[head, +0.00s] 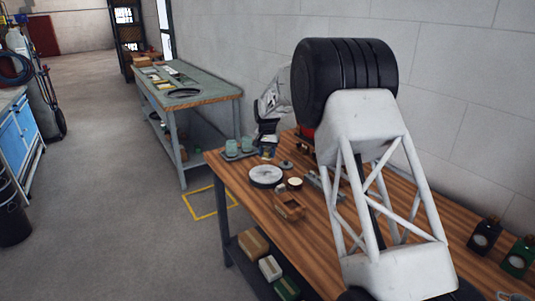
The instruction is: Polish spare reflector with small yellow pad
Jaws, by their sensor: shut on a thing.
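My gripper (267,151) is at the far left end of the wooden workbench (232,183), pointing down, small in this view. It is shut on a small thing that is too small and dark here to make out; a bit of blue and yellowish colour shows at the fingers. A round, pale, shiny disc (266,175), which looks like the spare reflector, lies flat on the bench just in front of the gripper. The gripper seems above and behind the disc; I cannot tell whether anything touches it. No yellow pad shows clearly.
A brown wooden box (289,207) and a small round tin (296,183) stand right of the disc. A black lamp (485,236) and green lamp (518,259) stand far right. My arm hides the bench middle.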

